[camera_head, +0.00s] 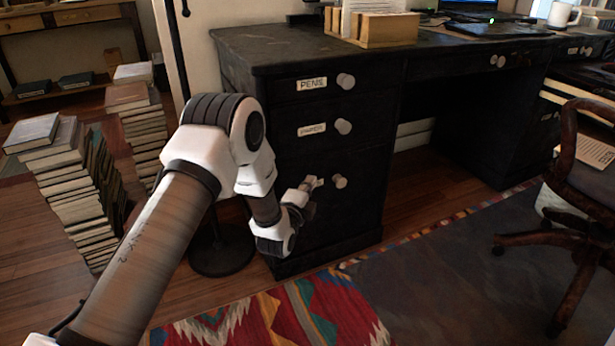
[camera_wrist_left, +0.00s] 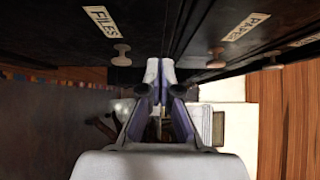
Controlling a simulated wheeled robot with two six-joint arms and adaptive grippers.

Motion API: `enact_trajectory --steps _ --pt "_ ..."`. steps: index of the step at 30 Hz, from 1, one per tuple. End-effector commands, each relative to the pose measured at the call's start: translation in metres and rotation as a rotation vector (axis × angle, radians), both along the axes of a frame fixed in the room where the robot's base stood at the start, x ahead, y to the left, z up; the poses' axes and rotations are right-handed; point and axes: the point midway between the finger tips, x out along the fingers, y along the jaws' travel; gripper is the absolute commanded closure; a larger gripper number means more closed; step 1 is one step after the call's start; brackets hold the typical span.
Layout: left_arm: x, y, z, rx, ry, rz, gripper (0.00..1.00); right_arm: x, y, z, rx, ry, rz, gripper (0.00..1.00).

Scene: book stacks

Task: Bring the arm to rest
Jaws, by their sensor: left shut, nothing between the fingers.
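My left arm (camera_head: 150,245) reaches in from the left toward the black desk's drawers. My left gripper (camera_head: 313,183) is shut and empty, in front of the lowest drawer and just left of its round knob (camera_head: 340,181). In the left wrist view the shut fingertips (camera_wrist_left: 160,66) meet at the middle, between the knob under the FILES label (camera_wrist_left: 121,55) and the knob by the PAPER label (camera_wrist_left: 216,58). I cannot tell if the gripper touches the drawer front. My right gripper is in neither view.
The black desk (camera_head: 290,50) has its drawers closed. Book stacks (camera_head: 80,190) stand on the floor at left, near my arm. A round dark stand base (camera_head: 222,250) is under the arm. A patterned rug (camera_head: 290,315) and a chair (camera_head: 570,190) lie right of it.

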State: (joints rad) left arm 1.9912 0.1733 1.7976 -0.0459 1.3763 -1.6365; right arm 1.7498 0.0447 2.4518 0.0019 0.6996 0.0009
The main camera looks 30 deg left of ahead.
Motion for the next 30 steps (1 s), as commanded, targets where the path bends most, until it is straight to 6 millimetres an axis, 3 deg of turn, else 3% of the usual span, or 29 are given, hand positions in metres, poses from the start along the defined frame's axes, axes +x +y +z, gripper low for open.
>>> enact_trajectory --steps 1,9,18,21,23,26,30 --pt "-0.013 -0.001 0.008 -0.001 0.004 0.001 1.0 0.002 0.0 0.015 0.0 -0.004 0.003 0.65" --pt "-0.071 -0.009 0.004 0.001 0.004 -0.002 1.0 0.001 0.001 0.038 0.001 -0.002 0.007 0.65" --pt "-0.084 -0.01 -0.001 0.0 0.007 -0.003 1.0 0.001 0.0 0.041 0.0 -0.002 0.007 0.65" --pt "-0.098 -0.023 -0.016 0.006 0.066 -0.026 1.0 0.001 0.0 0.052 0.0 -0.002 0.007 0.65" --pt "-0.119 -0.034 -0.037 -0.001 0.159 -0.045 1.0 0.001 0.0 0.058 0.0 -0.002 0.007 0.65" --pt "-0.173 -0.051 -0.091 -0.165 0.427 -0.042 1.0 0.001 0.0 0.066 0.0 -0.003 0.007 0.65" --pt "-0.276 -0.068 -0.153 -0.561 0.827 0.148 1.0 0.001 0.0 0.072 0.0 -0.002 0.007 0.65"
